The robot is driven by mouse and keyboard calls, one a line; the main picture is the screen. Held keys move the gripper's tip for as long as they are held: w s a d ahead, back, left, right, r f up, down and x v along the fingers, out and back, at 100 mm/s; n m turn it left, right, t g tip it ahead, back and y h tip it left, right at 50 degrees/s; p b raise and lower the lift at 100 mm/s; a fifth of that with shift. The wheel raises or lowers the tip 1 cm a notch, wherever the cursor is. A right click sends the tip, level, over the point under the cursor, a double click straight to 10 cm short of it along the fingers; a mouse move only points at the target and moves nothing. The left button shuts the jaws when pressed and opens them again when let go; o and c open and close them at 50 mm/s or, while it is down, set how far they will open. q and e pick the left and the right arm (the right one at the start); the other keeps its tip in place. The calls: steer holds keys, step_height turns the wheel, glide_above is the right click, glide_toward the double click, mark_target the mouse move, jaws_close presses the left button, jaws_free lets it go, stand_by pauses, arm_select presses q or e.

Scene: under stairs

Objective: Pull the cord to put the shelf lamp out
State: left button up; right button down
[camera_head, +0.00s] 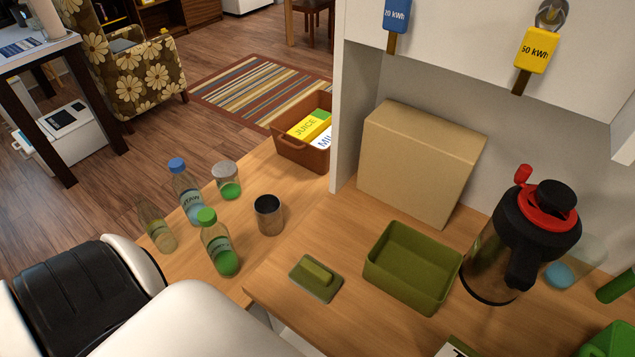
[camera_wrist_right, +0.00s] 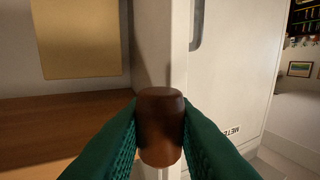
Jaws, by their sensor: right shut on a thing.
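A dark brown rounded knob (camera_wrist_right: 160,112), which looks like the cord's pull end, is between the green fingers of my right gripper (camera_wrist_right: 160,128) in the right wrist view. The gripper is shut on it, one finger on each side. The cord itself cannot be made out, and the shelf lamp does not show in either view, so whether it is lit cannot be told. The head view shows neither gripper.
A white door (camera_wrist_right: 235,70) marked METER stands close behind the knob. Key tags (camera_head: 537,50) hang above.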

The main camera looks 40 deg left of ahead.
steer(key=shift+r+p, duration=0.85)
steer(key=shift+r, duration=0.35)
steer(key=c, duration=0.9)
jaws_free()
steer(key=shift+s, duration=0.1)
